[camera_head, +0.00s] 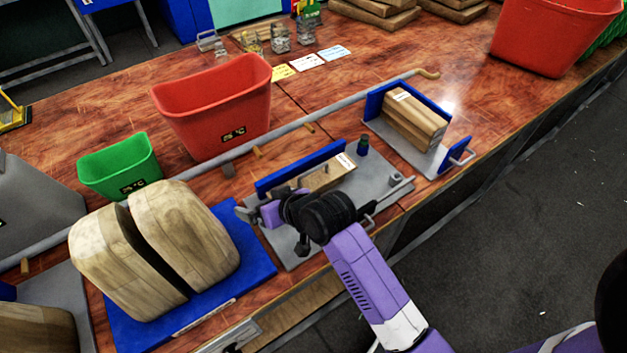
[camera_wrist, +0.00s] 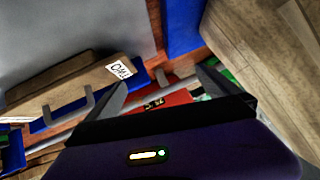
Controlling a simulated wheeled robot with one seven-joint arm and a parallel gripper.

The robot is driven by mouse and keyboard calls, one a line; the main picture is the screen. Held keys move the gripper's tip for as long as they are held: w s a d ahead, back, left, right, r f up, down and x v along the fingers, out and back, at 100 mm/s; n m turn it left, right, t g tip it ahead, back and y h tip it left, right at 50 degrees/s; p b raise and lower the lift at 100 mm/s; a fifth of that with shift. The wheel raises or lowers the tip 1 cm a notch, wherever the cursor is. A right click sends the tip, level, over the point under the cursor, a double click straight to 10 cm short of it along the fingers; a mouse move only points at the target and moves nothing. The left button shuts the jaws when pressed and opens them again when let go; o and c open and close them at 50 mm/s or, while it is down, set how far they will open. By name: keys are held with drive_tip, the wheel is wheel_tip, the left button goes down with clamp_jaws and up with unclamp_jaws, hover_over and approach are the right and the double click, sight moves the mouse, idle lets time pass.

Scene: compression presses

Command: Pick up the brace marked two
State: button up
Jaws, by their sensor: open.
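The brace (camera_head: 318,179) is a light wooden block with a white label and a grey handle. It lies against a blue plate on the middle grey press. In the wrist view the brace (camera_wrist: 60,92) is at the left, its label upside down and seeming to read TWO. My gripper (camera_head: 248,213) is at the left end of this press, beside the brace and apart from it. In the wrist view my gripper (camera_wrist: 163,78) is open, its two dark fingers spread with nothing between them. The brace's handle is outside the fingers, to their left.
A blue mat (camera_head: 255,243) with two large rounded wooden blocks (camera_head: 185,232) is left of my gripper. Another press (camera_head: 385,128) holds wooden blocks at the right. A red bin (camera_head: 212,105) and a green bin (camera_head: 118,168) stand behind a long grey rail (camera_head: 330,112).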

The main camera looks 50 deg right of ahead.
sight(313, 170)
drive_tip(key=shift+g, duration=0.3)
drive_tip(key=w+d, duration=0.1)
drive_tip(key=w+d+r, duration=0.1)
drive_tip(key=d+r, duration=0.1)
drive_tip(key=shift+w+d, duration=0.35)
drive_tip(key=shift+w, duration=0.05)
drive_tip(key=d+g, duration=0.1)
drive_tip(key=d, duration=0.1)
drive_tip(key=d+g, duration=0.1)
drive_tip(key=shift+w+d+f+n+g, duration=0.1)
drive_tip(key=shift+d+f+n+g, duration=0.15)
drive_tip(key=shift+d+n+g, duration=0.05)
drive_tip(key=s+d+g, duration=0.1)
drive_tip(key=d+g, duration=0.1)
drive_tip(key=d, duration=0.1)
drive_tip(key=s+d+g+b, duration=0.1)
drive_tip(key=s+d, duration=0.1)
drive_tip(key=d, duration=0.1)
drive_tip(key=s+d+g+b, duration=0.1)
drive_tip(key=s+d+g, duration=0.1)
drive_tip(key=d, duration=0.1)
drive_tip(key=shift+s+r+g, duration=0.2)
drive_tip(key=shift+r+g, duration=0.1)
drive_tip(key=shift+w+f, duration=0.25)
drive_tip(key=shift+f, duration=1)
drive_tip(key=shift+w+f, duration=0.25)
drive_tip(key=shift+f, duration=1)
drive_tip(key=c, duration=1.6)
drive_tip(key=shift+d, duration=0.1)
drive_tip(key=shift+c, duration=0.8)
